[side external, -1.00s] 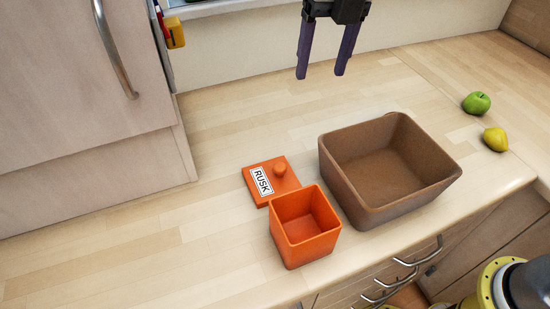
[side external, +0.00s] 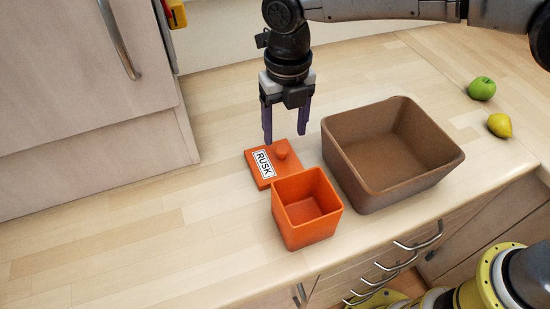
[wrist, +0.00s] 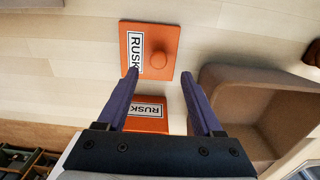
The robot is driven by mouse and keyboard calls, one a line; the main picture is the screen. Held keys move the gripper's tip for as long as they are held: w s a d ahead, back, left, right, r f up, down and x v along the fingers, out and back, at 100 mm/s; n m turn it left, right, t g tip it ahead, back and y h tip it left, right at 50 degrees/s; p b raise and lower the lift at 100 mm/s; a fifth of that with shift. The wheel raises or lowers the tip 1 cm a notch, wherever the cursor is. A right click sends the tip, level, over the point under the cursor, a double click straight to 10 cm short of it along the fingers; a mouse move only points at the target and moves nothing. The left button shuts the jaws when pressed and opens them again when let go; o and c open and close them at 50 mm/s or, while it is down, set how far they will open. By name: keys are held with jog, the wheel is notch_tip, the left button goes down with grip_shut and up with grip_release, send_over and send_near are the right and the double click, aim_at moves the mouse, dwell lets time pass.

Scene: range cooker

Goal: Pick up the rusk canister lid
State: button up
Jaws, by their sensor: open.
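The rusk canister lid (side external: 267,170) is a flat orange square with a round knob and a white RUSK label. It lies on the counter just behind the open orange canister (side external: 306,232). In the wrist view the lid (wrist: 133,40) lies beyond my fingertips, its knob (wrist: 159,60) between the lines of the two fingers. The canister (wrist: 150,124) shows between the fingers there, partly hidden by my gripper. My gripper (side external: 286,140) is open and empty, pointing down above the lid. In the wrist view, my gripper (wrist: 160,72) has its purple fingers spread apart.
A large brown open bin (side external: 342,176) stands right of the lid and canister. A green apple (side external: 481,88) and a yellow lemon (side external: 499,125) lie at the far right. A cabinet (side external: 85,95) stands at the left. The counter left of the canister is clear.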

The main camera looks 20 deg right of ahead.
aim_at(282, 149)
jog(key=f, duration=0.5)
jog(key=shift+w+a, duration=0.15)
jog(key=shift+w, duration=0.05)
jog(key=shift+c, duration=0.3)
grip_shut()
